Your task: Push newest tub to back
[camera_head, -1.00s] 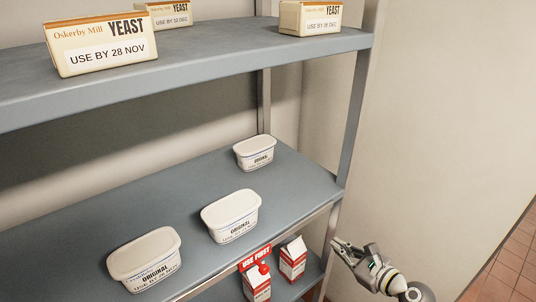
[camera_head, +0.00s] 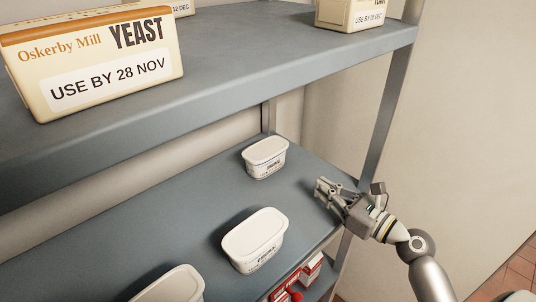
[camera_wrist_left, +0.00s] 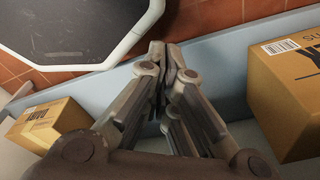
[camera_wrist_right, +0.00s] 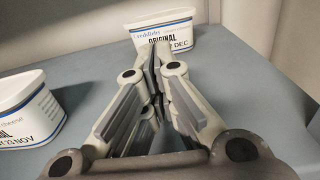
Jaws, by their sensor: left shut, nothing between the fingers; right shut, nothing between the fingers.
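Three white lidded tubs stand on the middle shelf (camera_head: 195,222). The back tub (camera_head: 265,157) is deepest, near the rear post; in the right wrist view its label (camera_wrist_right: 184,28) ends in "DEC". The middle tub (camera_head: 254,238) is closer to the front; the left tub in the right wrist view (camera_wrist_right: 28,112) reads "NOV". The front tub (camera_head: 172,285) is cut off at the bottom edge, its date hidden. My right gripper (camera_head: 319,188) is shut and empty over the shelf's right end, pointing toward the back tub with a gap. My left gripper (camera_wrist_left: 165,52) is shut and empty.
Yeast boxes, one dated 28 NOV (camera_head: 95,62), stand on the upper shelf (camera_head: 225,85). A right-hand post (camera_head: 388,110) rises beside my right gripper. Red-and-white cartons (camera_head: 311,268) are below. Cardboard boxes (camera_wrist_left: 50,125) flank my left gripper.

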